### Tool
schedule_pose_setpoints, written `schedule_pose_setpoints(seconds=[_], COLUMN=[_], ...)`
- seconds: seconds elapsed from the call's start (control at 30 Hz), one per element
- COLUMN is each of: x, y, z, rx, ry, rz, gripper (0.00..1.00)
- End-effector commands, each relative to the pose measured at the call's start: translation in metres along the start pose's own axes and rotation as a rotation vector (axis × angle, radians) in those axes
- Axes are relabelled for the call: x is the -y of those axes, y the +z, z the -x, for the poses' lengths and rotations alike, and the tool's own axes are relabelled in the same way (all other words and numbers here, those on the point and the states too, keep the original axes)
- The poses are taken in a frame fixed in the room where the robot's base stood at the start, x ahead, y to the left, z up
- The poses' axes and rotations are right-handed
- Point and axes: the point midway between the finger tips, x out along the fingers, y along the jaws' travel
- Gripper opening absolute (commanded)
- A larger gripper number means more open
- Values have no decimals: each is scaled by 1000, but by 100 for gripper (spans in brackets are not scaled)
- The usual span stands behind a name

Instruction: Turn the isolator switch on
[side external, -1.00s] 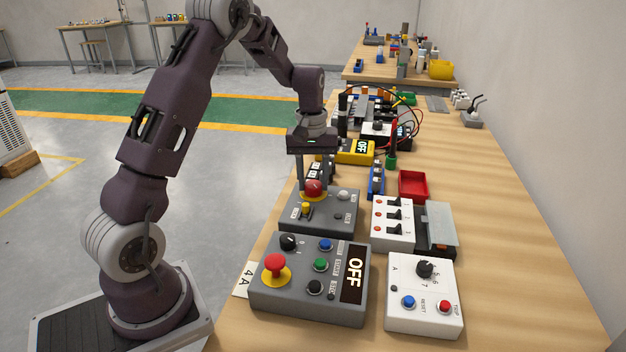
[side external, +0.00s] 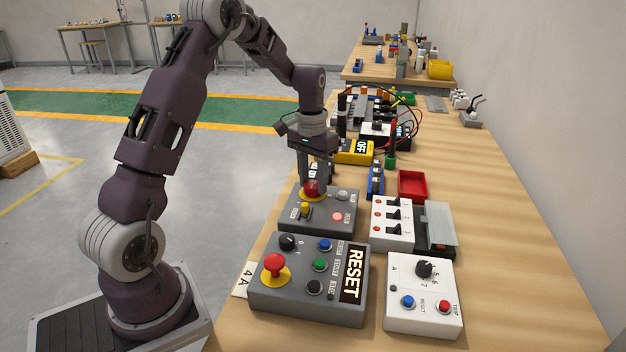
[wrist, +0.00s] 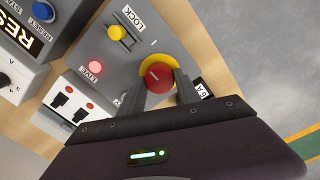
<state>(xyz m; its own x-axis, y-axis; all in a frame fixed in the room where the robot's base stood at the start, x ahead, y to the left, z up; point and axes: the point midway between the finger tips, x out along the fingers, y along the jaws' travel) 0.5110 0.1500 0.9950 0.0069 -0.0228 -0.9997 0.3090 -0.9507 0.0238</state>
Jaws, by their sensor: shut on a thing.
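The isolator switch is a red rotary knob (side external: 312,190) on a yellow disc, mounted on a grey box (side external: 318,222). In the wrist view the red knob (wrist: 160,76) has a pale pointer line and sits between my two fingers. My gripper (side external: 314,184) points down and is shut on the knob. It also shows in the wrist view (wrist: 158,90). A yellow lock lever (wrist: 117,33) and a lamp marked LIVE (wrist: 95,66) are on the same box. The lamp glows red. My fingers hide part of the knob.
A grey control box (side external: 310,308) in front has a red mushroom button (side external: 275,266) and a display (side external: 352,274) reading RESET. White boxes with switches (side external: 393,238) and a dial (side external: 424,305) stand to the right. A yellow meter (side external: 352,152) stands behind.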

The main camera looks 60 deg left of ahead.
Motion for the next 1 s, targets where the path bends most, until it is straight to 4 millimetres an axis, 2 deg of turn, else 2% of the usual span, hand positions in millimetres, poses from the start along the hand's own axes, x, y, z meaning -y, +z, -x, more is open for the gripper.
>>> schedule_pose_setpoints(seconds=[0.5, 0.53, 0.63, 0.9, 1.0], x=[0, 0, 0, 0, 0], y=[-1, -1, -1, 0, -1], z=[1, 1, 1, 1, 10], rx=[-2, -2, -2, -1, -4], ry=[0, 0, 0, 0, 0], rz=[-17, -17, -17, -15, -15], gripper=[0, 43, 61, 61, 61])
